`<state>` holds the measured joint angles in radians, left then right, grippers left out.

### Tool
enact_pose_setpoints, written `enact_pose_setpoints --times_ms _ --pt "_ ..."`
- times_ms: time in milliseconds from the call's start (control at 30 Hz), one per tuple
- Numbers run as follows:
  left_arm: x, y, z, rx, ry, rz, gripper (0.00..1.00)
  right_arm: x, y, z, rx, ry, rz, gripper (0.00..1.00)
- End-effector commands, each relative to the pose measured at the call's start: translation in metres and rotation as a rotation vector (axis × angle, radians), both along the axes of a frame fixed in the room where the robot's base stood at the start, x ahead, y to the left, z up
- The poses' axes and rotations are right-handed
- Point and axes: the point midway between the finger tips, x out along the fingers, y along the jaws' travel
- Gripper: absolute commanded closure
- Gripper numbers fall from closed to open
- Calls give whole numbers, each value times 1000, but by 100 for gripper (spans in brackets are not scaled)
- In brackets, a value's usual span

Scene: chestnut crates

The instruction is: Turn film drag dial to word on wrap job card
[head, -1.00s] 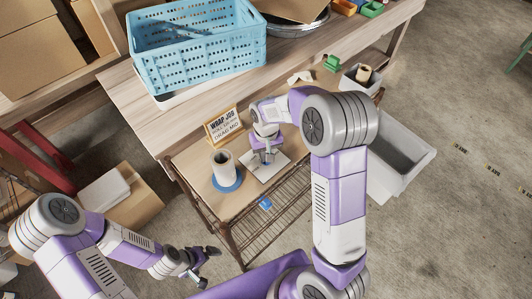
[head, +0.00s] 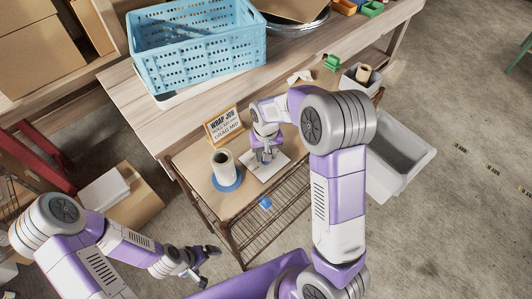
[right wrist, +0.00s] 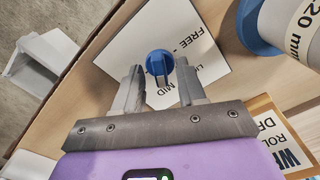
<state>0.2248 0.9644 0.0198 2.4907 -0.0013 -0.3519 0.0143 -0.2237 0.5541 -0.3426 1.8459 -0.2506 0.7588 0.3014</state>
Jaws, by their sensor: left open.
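The blue drag dial (right wrist: 159,64) sits on a white plate (right wrist: 205,68) printed with words; "FREE" and "MID" are legible, another is partly hidden. A ridge runs across the dial's face. My right gripper (right wrist: 159,83) is open, its fingers on either side of the dial with gaps visible. In the head view the right gripper (head: 264,154) is over the plate (head: 268,167) and hides most of the dial. The wrap job card (head: 224,126) stands behind and reads "DRAG MID". My left gripper (head: 209,266) is open and empty, left of the small table.
A white film roll (head: 223,164) on a blue base (head: 227,181) stands just left of the plate. A blue crate (head: 196,55) is on the bench behind. A wire shelf (head: 270,218) holds a small blue object (head: 265,203). A grey bin (head: 408,172) stands at right.

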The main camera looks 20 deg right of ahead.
Motion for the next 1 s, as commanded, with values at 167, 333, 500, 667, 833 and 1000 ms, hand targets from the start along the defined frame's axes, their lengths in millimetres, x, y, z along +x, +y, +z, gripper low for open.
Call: enact_pose_setpoints --times_ms 167,333,500,667,833,1000 --pt "0 0 0 0 0 0 0 0 0 1 0 0 0 60" --pt "0 0 4 0 0 0 0 1 0 18 0 -3 1 60" --pt "0 0 9 0 0 0 0 1 0 48 1 -4 0 60" --pt "0 0 12 0 0 0 0 1 0 69 0 -3 0 60" --pt "0 0 13 0 0 0 0 0 0 76 0 0 0 60" --pt "0 0 13 0 0 0 0 0 0 76 0 0 0 60"
